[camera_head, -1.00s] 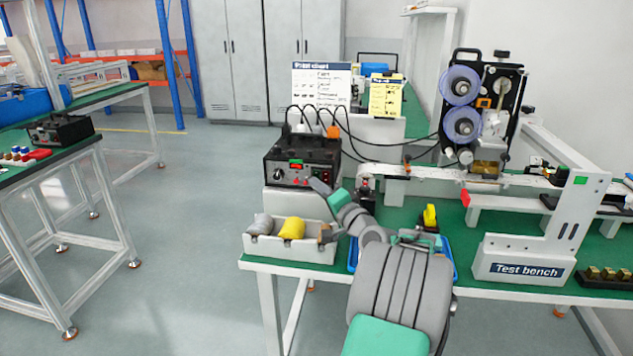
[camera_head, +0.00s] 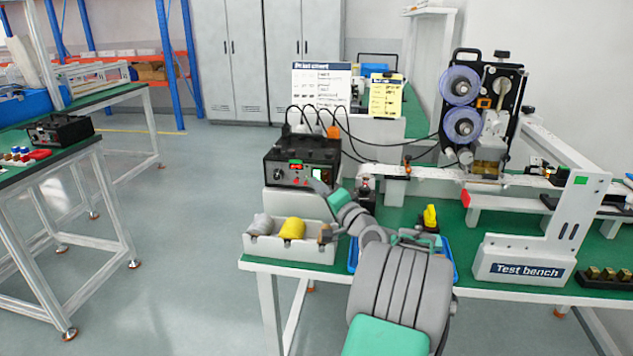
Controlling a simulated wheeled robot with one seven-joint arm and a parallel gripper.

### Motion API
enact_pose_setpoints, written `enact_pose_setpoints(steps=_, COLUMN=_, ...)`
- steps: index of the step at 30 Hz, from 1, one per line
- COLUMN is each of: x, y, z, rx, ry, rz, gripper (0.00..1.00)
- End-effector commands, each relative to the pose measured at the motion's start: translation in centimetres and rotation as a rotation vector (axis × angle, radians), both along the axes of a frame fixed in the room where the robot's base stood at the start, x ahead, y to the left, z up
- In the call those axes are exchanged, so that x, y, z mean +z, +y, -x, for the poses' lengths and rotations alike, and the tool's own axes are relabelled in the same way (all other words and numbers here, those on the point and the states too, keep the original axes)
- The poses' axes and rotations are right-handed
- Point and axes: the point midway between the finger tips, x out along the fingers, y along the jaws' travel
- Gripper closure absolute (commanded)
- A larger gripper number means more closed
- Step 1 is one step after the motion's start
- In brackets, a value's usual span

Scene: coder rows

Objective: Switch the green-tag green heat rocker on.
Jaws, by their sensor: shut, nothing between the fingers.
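A black control box (camera_head: 318,150) stands on a light block at the back left of the green bench. Its front carries a green tag (camera_head: 296,162), a small red display (camera_head: 297,168), a dark knob (camera_head: 279,174) and a pale, greenish rocker-like patch (camera_head: 318,174) at the right. The rocker's exact position is too small to read. My gripper (camera_head: 317,185) is shut and empty, its tip just below that patch at the box's lower right front. I cannot tell if it touches. The gripper and arm hide part of the box's lower right corner.
A light bin (camera_head: 262,246) with grey and yellow items sits below the box. Cables run from the box to a reel machine (camera_head: 487,110). A white Test bench frame (camera_head: 510,258) stands right. A blue tray (camera_head: 353,256) is partly behind my arm.

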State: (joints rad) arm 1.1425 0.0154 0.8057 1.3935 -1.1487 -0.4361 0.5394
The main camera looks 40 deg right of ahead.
Motion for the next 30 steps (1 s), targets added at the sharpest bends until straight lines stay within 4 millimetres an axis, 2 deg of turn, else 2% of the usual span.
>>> enact_pose_setpoints(steps=16, x=0.2, y=1.1, z=0.9, rx=0.000, ry=0.000, rz=0.000, gripper=1.00)
enact_pose_setpoints(steps=30, x=0.9, y=4.6, z=3.5, rx=0.000, ry=0.001, rz=0.000, gripper=1.00)
